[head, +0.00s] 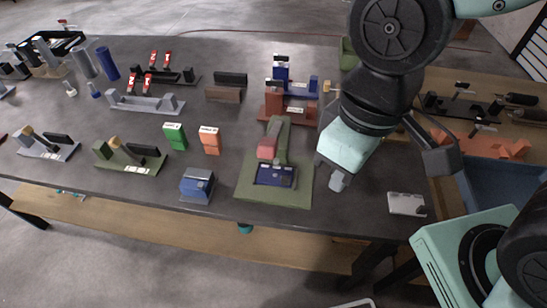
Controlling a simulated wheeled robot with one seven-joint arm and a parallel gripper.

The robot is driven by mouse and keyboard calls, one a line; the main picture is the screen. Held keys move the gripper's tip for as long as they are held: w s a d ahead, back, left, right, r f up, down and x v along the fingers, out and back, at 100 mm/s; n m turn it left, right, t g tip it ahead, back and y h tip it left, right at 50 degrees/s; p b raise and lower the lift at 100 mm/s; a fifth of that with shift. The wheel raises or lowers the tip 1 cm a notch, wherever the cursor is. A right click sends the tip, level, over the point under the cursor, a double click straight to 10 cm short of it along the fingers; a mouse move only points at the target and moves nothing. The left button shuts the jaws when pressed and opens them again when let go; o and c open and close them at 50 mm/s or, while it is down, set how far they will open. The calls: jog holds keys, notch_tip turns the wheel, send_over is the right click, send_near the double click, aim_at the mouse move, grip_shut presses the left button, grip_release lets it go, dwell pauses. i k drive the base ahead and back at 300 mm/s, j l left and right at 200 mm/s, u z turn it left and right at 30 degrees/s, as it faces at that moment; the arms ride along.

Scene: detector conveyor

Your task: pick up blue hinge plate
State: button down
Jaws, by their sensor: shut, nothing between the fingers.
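A flat dark-blue plate (276,176) with small pale marks lies on the front part of an olive-green fixture (247,186). It looks like the blue hinge plate, but its hinge details are too small to tell. A red block on the fixture's green upright stands just behind it. My gripper (338,182) is shut and empty. It points down to the right of the fixture, apart from the blue plate in the picture. Its height above the table is hard to tell.
A blue box (197,186) sits left of the fixture. A pale plate (406,204) lies near the right front edge. Green (174,136) and orange (209,140) blocks stand behind. A blue bin (495,190) is at right. Bare table shows between fixture and pale plate.

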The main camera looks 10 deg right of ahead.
aim_at(275, 175)
jog(key=j+z, duration=0.15)
jog(key=j, duration=1.3)
jog(key=k, duration=0.05)
